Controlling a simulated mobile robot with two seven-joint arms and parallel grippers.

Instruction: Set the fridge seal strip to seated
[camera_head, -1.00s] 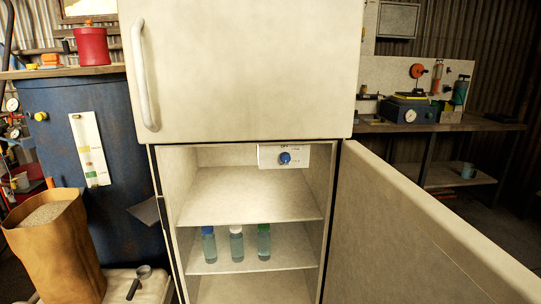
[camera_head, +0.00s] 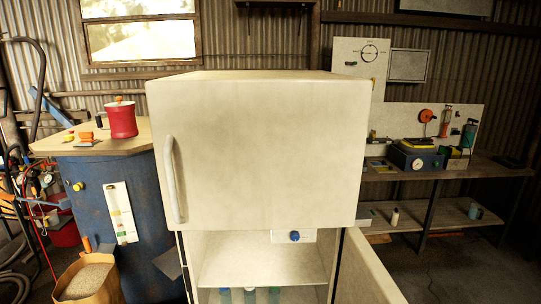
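A cream fridge (camera_head: 262,150) stands in the middle of the view. Its upper door is shut and has a vertical handle (camera_head: 174,180) on the left. Its lower door (camera_head: 370,268) stands open, swung out to the right. The lower compartment shows a white control box with a blue knob (camera_head: 295,236) and several small bottles (camera_head: 250,295) at the bottom edge of the picture. I cannot make out the seal strip or whether it is seated. Neither of my grippers is in view.
A blue cabinet (camera_head: 98,208) with a red pot (camera_head: 121,120) on top stands left of the fridge. A sack of grain (camera_head: 88,280) sits before it. A workbench (camera_head: 460,172) with a blue device (camera_head: 415,157) stands at the right. Floor shows at the lower right.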

